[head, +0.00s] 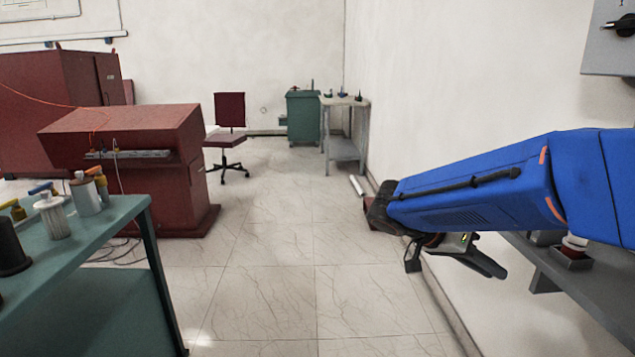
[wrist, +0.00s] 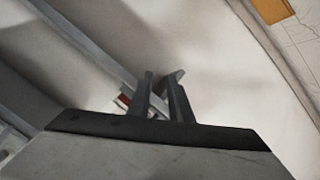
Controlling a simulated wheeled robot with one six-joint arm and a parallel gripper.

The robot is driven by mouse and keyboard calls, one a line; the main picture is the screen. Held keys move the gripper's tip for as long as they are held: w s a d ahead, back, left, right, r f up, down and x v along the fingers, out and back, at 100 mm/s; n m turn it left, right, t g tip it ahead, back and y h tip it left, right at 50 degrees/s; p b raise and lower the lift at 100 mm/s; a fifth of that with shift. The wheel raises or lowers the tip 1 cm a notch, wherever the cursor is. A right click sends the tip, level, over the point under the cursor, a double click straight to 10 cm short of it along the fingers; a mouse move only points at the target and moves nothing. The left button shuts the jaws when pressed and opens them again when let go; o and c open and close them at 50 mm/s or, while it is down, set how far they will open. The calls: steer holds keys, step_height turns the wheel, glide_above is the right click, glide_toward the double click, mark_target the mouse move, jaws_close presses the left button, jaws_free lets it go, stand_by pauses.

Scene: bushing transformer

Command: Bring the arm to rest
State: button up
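My gripper (wrist: 162,77) is at the end of my blue arm, on the right side of the head view. In the head view my gripper (head: 448,262) hangs low beside the right wall, above the floor and partly hidden by the arm. In the wrist view its two dark fingers stand a small gap apart, with pale background between them. Nothing shows held between them.
A green table (head: 105,232) with bushings stands at left, near a red cabinet (head: 128,150). A chair (head: 228,140) and grey table (head: 345,135) stand farther back. The middle floor is clear.

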steer(key=s+a+f+n+t+y, duration=0.3)
steer(key=s+f+n+y, duration=0.1)
steer(key=s, duration=0.4)
steer(key=s+a+f+n+t+y, duration=0.3)
steer(key=s+a+f+n+y, duration=0.1)
steer(key=s+n+y, duration=0.3)
steer(key=shift+s+n+y, duration=0.3)
steer(key=shift+s, duration=0.6)
